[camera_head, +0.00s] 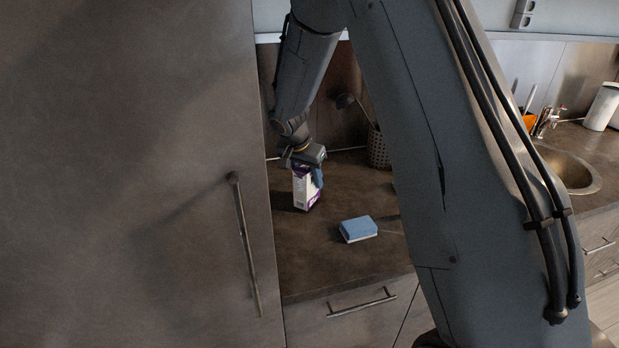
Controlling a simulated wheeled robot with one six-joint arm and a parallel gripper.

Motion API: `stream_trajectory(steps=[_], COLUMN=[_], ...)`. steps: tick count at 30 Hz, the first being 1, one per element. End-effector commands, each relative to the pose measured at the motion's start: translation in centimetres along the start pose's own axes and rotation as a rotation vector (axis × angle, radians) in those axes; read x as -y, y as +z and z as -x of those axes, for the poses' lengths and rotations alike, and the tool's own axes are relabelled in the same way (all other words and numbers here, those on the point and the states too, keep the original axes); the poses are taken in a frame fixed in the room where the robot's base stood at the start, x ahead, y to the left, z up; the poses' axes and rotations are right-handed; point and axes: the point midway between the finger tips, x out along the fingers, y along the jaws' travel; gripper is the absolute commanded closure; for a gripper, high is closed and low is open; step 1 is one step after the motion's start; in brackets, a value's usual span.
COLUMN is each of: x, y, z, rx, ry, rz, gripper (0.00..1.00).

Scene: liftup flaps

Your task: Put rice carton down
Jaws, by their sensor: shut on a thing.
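The rice carton (305,191) is a small upright box, white and purple, at the left of the dark counter (315,258), near the tall cabinet. My gripper (308,172) comes down on it from above and is shut on its upper part. The carton's base is at the counter surface or very close to it; I cannot tell if it touches. The far side and top of the carton are hidden by my gripper.
A blue and white sponge (358,228) lies on the counter, right of the carton. A perforated utensil holder (378,148) stands behind. The tall cabinet door with its handle (243,240) borders the left. The sink (570,170) is at far right. Bare counter lies in front of the carton.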

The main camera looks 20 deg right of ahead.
Motion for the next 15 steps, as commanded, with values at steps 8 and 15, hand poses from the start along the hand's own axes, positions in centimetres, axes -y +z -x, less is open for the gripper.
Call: stream_trajectory(steps=[8,15], x=[0.07,0.09], y=[0.15,0.27], z=[-0.49,-0.82], rx=[-0.001,-0.001], ry=[-0.003,-0.002], rz=[-0.002,-0.001], gripper=[1.00,1.00])
